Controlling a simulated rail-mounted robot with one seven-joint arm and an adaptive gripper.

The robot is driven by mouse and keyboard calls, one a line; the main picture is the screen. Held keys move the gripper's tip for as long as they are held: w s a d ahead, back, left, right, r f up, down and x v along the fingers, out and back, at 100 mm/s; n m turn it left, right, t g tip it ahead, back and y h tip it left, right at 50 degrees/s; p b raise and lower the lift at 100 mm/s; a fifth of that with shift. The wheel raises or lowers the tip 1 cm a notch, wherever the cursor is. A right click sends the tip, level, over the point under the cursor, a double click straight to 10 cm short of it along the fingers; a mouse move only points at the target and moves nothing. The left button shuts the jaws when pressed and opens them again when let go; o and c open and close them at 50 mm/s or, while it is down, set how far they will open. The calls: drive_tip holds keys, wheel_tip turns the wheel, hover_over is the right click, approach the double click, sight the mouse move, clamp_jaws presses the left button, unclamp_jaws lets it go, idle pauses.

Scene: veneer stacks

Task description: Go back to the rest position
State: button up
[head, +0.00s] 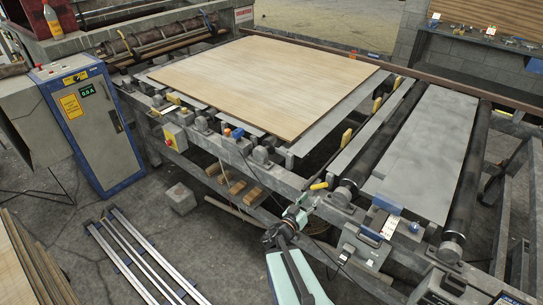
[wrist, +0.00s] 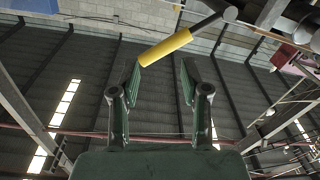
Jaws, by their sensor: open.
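My gripper (head: 306,205) is at the lower middle of the head view, beside the machine's front rail. In the wrist view my gripper (wrist: 160,78) has its two green fingers apart, with nothing held between them. A yellow handle on a grey lever (wrist: 166,46) crosses the picture just past the fingertips; I cannot tell its exact distance from them. In the head view a yellow handle (head: 319,186) shows close to my gripper. The wrist view looks up towards the roof.
A veneer stack (head: 262,80) lies on the machine at the back. Rollers flank a grey plate (head: 428,150) at the right. A control cabinet (head: 90,120) stands left. Metal rails (head: 140,262) lie on the floor at the lower left. Open floor shows around a concrete block (head: 181,198).

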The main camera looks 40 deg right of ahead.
drive_tip(key=s+a+f+n+g+y, duration=0.35)
drive_tip(key=s+f, duration=0.25)
drive_tip(key=f, duration=0.2)
drive_tip(key=s+a+f+n+g+y, duration=0.25)
drive_tip(key=s+f+g, duration=0.2)
drive_tip(key=f, duration=0.35)
drive_tip(key=s+a+f+n+g+y+b, duration=0.1)
drive_tip(key=s+a+f+y, duration=0.3)
drive_tip(key=a, duration=0.6)
drive_tip(key=s+a+f+n+g+y+b, duration=0.1)
drive_tip(key=s+a+f, duration=0.4)
drive_tip(key=a, duration=0.6)
drive_tip(key=s+a+f+n+g+y+b, duration=0.1)
drive_tip(key=s+a+f+n+y+b, duration=0.1)
drive_tip(key=a+f+y, duration=0.4)
drive_tip(key=s+a+f+n, duration=0.1)
drive_tip(key=s+a+f, duration=0.1)
drive_tip(key=a, duration=0.2)
drive_tip(key=shift+s+a+f+n+g+y+b, duration=0.25)
drive_tip(key=shift+a+n+g+y+b, duration=0.05)
drive_tip(key=shift+g+b, duration=0.1)
